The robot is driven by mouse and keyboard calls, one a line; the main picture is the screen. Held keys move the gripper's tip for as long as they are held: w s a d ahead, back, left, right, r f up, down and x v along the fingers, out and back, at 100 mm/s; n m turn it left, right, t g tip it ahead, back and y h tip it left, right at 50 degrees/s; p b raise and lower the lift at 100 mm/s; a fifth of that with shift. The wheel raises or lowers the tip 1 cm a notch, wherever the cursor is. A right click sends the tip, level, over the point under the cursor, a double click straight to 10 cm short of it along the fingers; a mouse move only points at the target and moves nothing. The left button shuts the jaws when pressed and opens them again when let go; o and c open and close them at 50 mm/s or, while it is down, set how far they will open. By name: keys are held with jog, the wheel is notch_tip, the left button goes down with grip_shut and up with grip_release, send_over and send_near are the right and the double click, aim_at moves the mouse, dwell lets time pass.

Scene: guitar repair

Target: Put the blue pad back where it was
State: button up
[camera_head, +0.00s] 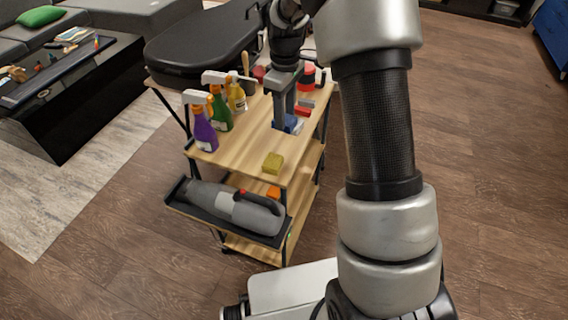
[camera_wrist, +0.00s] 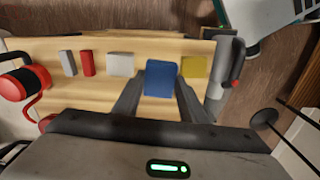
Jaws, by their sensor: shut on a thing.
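The blue pad (camera_head: 293,124) is between the fingers of my gripper (camera_head: 284,122), at or just above the cart's wooden top shelf (camera_head: 245,150). I cannot tell if it touches the wood. In the wrist view the blue pad (camera_wrist: 161,80) sits upright between the two grey fingers of my gripper (camera_wrist: 158,92), which is shut on it. A yellow sponge (camera_wrist: 194,68) is close to its right there, and a white block (camera_wrist: 120,64) is to its left with a gap.
A red block (camera_wrist: 88,63) and a grey block (camera_wrist: 67,63) stand farther along the row. Purple (camera_head: 204,133), green (camera_head: 220,110) and yellow (camera_head: 237,97) spray bottles line the shelf's left side. A handheld vacuum (camera_head: 235,208) lies lower down. A black guitar case (camera_head: 200,45) is behind.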

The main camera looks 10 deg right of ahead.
jog(key=shift+w+r+n+b, duration=0.25)
jog(key=shift+w+n+b, duration=0.15)
jog(key=shift+n, duration=0.2)
notch_tip(320, 180, down, 9)
jog(key=shift+f+b, duration=0.15)
jog(key=shift+b, duration=0.95)
jog(key=shift+f, duration=0.25)
jog(key=o, duration=1)
jog(key=shift+r, duration=0.1)
